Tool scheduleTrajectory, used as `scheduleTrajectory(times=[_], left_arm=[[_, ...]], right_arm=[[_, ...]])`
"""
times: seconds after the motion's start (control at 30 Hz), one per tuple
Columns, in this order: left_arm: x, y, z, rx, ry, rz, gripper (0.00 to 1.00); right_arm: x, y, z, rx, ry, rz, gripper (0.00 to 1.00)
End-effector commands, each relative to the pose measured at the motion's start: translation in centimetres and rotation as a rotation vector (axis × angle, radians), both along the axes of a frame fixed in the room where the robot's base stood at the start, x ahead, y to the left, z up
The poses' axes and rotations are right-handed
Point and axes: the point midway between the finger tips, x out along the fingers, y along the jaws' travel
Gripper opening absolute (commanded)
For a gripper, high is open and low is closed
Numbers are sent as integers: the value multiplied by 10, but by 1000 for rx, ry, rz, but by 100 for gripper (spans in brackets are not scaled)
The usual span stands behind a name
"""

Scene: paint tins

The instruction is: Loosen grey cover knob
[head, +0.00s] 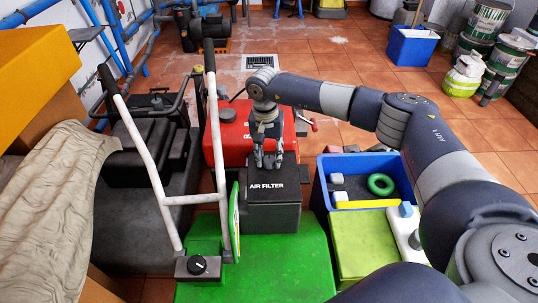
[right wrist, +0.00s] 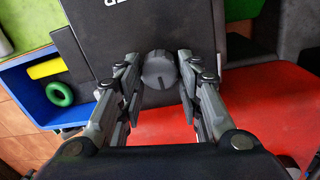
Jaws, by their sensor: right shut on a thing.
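The grey cover knob (right wrist: 158,70) is a round knob with a dark pointer line, on the edge of the dark air filter cover in the right wrist view. My right gripper (head: 267,162) has its fingers on both sides of the knob and is shut on it. In the head view the fingers hide the knob. The air filter box (head: 273,218) is dark grey, with "AIR FILTER" in white on its cover (head: 290,187). It stands at the back of the green machine body. My left gripper is not in view.
A red machine part (head: 228,138) lies just behind the box. A white handle frame (head: 150,170) rises on the left. A blue crate (head: 322,197) with a green ring (head: 380,184) stands on the right. Paint tins (head: 487,18) stand at the far right.

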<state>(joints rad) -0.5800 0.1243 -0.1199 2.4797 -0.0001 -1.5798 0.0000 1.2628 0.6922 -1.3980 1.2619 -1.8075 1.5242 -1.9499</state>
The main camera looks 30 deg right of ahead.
Motion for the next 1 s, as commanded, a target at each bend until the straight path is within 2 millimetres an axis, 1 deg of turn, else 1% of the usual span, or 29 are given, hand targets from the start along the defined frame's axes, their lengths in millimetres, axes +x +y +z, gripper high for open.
scheduleTrajectory(times=[0.17, 0.2, 0.27, 0.57, 0.67, 0.77, 0.87, 1.0], left_arm=[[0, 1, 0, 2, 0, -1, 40], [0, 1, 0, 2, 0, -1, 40], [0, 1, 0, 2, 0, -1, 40], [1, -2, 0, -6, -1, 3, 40], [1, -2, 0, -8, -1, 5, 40], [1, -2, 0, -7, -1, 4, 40], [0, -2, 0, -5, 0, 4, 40], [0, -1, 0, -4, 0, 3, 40]], right_arm=[[0, 0, 0, 0, -1, 2, 9], [0, 0, 0, 0, -1, 2, 40], [0, 0, 0, 0, -1, 1, 54], [0, 0, 0, 0, 0, 0, 54], [1, 0, 4, 1, -2, 0, 54], [2, 1, 15, 1, -3, 0, 54], [2, 2, 34, 0, -5, 0, 54], [3, 3, 66, 1, -6, 1, 54]])
